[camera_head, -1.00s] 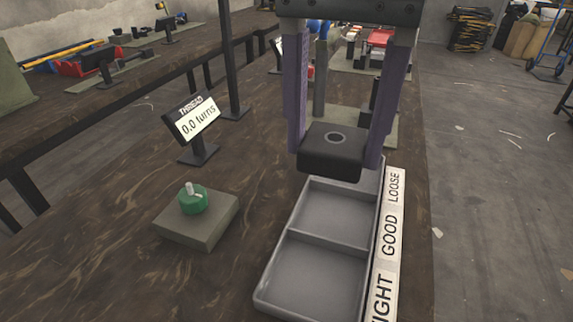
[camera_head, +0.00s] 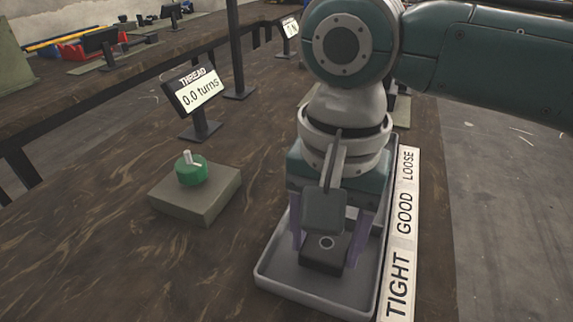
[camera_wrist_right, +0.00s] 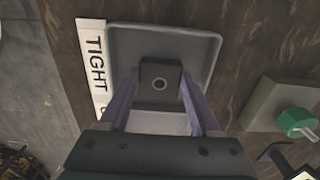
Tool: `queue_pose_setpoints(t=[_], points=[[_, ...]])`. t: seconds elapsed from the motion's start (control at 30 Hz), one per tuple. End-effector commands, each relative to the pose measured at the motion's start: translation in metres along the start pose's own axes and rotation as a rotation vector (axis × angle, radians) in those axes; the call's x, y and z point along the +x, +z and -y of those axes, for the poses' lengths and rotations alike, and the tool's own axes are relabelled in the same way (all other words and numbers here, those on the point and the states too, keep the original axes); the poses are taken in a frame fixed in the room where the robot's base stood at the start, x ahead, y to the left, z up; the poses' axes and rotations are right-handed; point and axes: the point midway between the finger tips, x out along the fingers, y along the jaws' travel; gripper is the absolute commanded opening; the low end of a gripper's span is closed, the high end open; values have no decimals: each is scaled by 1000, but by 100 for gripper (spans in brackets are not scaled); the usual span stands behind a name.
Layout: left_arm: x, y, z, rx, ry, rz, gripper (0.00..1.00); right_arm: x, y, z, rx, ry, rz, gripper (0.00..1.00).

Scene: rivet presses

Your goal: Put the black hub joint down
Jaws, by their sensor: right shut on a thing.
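The black hub joint (camera_head: 325,252) is a dark block with a ringed hole in its top. My right gripper (camera_head: 328,246) is shut on it, with a purple finger on each side. The hub joint is over or in the near compartment of the grey tray (camera_head: 318,302), beside the TIGHT label. In the right wrist view the hub joint (camera_wrist_right: 160,84) shows inside the outline of that compartment. I cannot tell whether it touches the tray floor. My left gripper is not in view.
The label strip (camera_head: 403,225) reads TIGHT, GOOD, LOOSE along the tray's right side. A green knob (camera_head: 191,170) sits on a grey-green block (camera_head: 197,195) to the left. Behind it a THREAD display (camera_head: 195,92) reads 0.0 turns. My right arm hides the tray's far part.

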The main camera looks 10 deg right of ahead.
Motion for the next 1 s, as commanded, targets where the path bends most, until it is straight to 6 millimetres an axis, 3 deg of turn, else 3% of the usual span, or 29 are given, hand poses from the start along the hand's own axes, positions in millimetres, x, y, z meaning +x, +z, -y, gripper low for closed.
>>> queue_pose_setpoints(t=[0.43,0.47,0.7,1.0], points=[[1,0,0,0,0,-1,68,10,0,0,1,0,0,9],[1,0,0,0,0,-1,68,10,0,0,0,0,-1,67],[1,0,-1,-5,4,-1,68,9,0,0,0,0,-1,94],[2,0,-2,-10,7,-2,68,6,0,0,-1,-2,-2,94]])
